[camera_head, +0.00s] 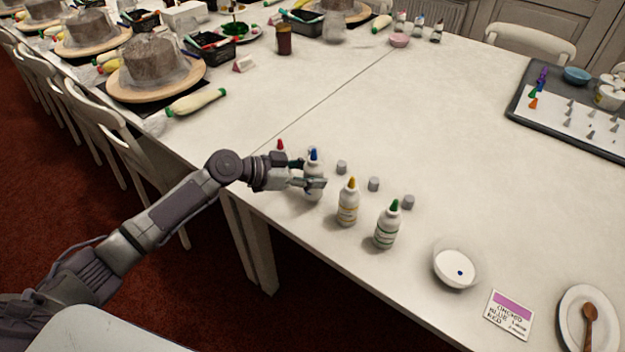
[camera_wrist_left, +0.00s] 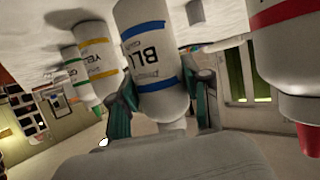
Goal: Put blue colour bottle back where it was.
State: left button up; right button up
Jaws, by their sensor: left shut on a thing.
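The blue colour bottle (camera_head: 314,166), white with a blue tip, is in my left gripper (camera_head: 314,184) near the table's front edge. In the left wrist view the blue bottle (camera_wrist_left: 148,55) sits between both fingers of the left gripper (camera_wrist_left: 160,100), its label showing. It looks upright in the head view; whether its base touches the table I cannot tell. The red-tipped bottle (camera_head: 281,145) is just left of it, partly hidden by the gripper. The yellow-tipped bottle (camera_head: 348,205) and green-tipped bottle (camera_head: 387,226) stand to the right. My right gripper is not in view.
Several small grey caps (camera_head: 374,184) lie behind the bottles. A tray (camera_head: 570,130) with nozzles is at the far right. The table middle is clear.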

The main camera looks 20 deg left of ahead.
pick_arm(q)
jog(key=shift+f, duration=0.95)
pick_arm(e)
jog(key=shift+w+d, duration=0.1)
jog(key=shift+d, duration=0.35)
pick_arm(q)
jog(key=shift+f, duration=0.2)
jog(key=o, duration=0.7)
jog(key=shift+o, duration=0.2)
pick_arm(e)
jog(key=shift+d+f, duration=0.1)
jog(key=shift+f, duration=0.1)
